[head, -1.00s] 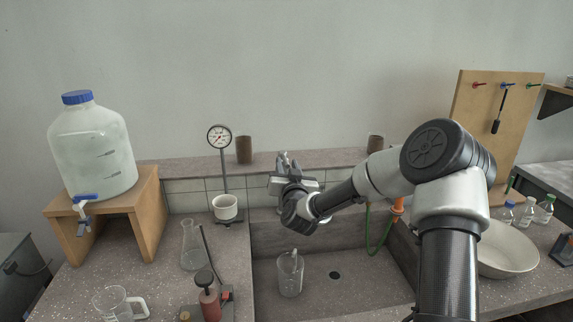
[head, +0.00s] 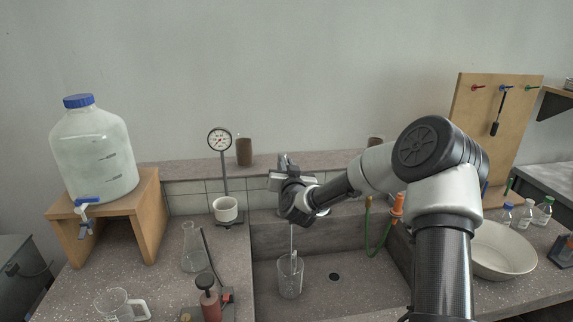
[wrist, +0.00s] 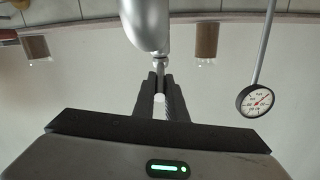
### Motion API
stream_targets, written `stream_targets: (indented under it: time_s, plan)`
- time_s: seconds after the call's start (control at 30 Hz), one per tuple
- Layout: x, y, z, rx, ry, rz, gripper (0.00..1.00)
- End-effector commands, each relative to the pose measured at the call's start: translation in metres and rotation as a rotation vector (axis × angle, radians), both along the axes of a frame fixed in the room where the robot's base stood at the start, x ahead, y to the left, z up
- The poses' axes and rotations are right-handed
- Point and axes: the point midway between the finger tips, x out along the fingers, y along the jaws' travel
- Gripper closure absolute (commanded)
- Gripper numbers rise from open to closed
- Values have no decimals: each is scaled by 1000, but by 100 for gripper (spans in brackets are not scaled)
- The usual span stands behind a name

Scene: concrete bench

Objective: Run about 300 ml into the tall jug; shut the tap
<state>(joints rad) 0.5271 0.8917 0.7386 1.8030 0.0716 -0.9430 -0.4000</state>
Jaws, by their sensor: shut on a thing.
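The tall jug (head: 290,278), clear and upright, stands in the sink under the tap. A thin water stream (head: 292,238) falls into it from below my gripper. The water level in the jug cannot be read. My gripper (head: 283,161) is above the jug at the tap. In the wrist view, my gripper (wrist: 160,97) is shut on the slim tap lever (wrist: 160,73), in front of the shiny metal tap body (wrist: 146,22). In the head view my gripper and wrist hide most of the tap.
A glass jug with a handle (head: 118,305), a flask (head: 193,248) and a red-handled device (head: 209,300) are left of the sink. A large bottle (head: 92,150) sits on a wooden stand (head: 150,205). A pale bowl (head: 500,250) is at right. The sink floor right of the jug is clear.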

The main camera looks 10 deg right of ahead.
Motion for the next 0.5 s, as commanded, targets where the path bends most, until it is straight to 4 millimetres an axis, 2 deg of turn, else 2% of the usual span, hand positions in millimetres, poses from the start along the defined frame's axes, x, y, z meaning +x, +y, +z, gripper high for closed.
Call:
stream_targets:
  time_s: [0.03, 0.07, 0.43, 0.47, 0.5]
  plan:
    - [1, 2, 11, -4, 28, 4, 100]
    - [1, 1, 12, -3, 44, 3, 100]
    - [1, -1, 8, 5, 80, -3, 100]
    - [1, -1, 8, 5, 80, -3, 84]
    - [1, -1, 8, 5, 80, -3, 77]
